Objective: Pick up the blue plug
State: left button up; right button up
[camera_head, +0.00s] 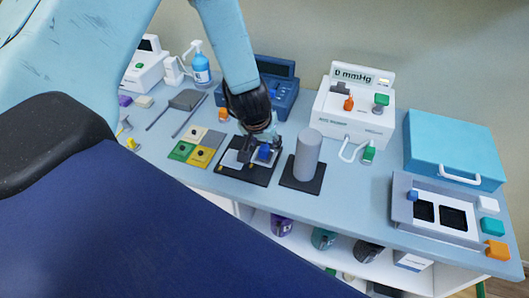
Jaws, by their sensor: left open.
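A small blue block, which looks like the blue plug (264,152), stands on a black square base with a pale plate (232,160) on the bench. My left gripper (261,150) reaches down from above with its fingers low around or right beside the blue plug. It is open; whether a finger touches the plug I cannot tell. The gripper body hides part of the base. Another small blue piece (412,196) sits on the grey panel with dark windows at the right. My right gripper is not in view.
A grey cylinder (307,155) on a black base stands close right of my left gripper. A blue device (286,97) is behind it, a white pressure unit (354,118) behind right. Coloured tiles (200,155) lie left. A blue padded surface (140,235) fills the foreground.

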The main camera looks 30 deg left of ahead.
aim_at(264, 147)
pick_arm(q)
jog(key=x, duration=0.2)
jog(key=b+x, duration=0.1)
jog(key=shift+s+a+f, duration=0.1)
jog(key=shift+s+f, duration=0.15)
jog(key=shift+w+a+f, duration=0.3)
jog(key=shift+w+f, duration=0.1)
jog(key=shift+s+d+r, duration=0.25)
jog(key=shift+d, duration=0.05)
jog(key=c, duration=0.3)
jog(key=shift+a+f, duration=0.1)
jog(key=shift+a, duration=0.1)
jog(key=c, duration=0.5)
jog(key=shift+w, duration=0.15)
jog(key=shift+c, duration=0.7)
jog(key=shift+d, duration=0.1)
